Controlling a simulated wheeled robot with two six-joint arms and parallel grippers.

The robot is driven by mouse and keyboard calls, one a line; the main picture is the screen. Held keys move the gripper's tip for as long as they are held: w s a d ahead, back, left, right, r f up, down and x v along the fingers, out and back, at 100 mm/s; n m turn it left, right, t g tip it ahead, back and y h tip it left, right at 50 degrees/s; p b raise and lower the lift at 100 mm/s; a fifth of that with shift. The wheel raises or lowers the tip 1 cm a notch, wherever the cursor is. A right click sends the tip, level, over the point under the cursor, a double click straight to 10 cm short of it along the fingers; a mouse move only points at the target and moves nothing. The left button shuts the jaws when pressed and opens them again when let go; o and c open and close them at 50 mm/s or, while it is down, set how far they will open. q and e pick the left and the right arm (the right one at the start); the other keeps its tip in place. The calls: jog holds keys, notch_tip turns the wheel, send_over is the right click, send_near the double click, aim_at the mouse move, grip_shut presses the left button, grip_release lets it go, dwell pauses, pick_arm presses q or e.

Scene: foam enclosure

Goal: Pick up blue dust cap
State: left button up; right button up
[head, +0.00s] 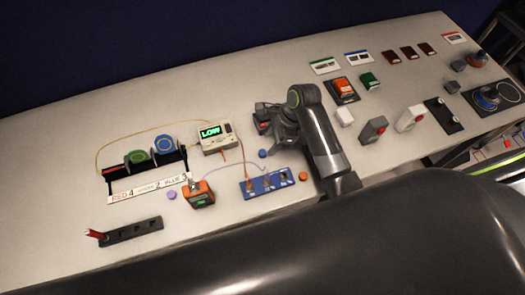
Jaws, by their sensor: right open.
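The blue dust cap (262,153) is a small round piece lying on the pale bench. It sits between the meter showing LOW and the blue port panel (267,183). My right gripper (263,118) is open, above the bench on the far side of the cap and apart from it. Its fingers look dark and small, and nothing shows clearly between them. My left gripper is not in the picture.
An orange cap (303,176) and a purple cap (171,195) lie nearby. The LOW meter (215,137) and an orange device (200,193) stand left of the blue cap, with thin cables around. Several boxes and switches fill the right side.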

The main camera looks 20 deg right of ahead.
aim_at(262, 152)
jog(key=shift+p+x, duration=0.8)
jog(key=shift+x, duration=1.55)
jog(key=shift+a+f, duration=0.1)
jog(key=shift+f, duration=0.25)
jog(key=c, duration=1.1)
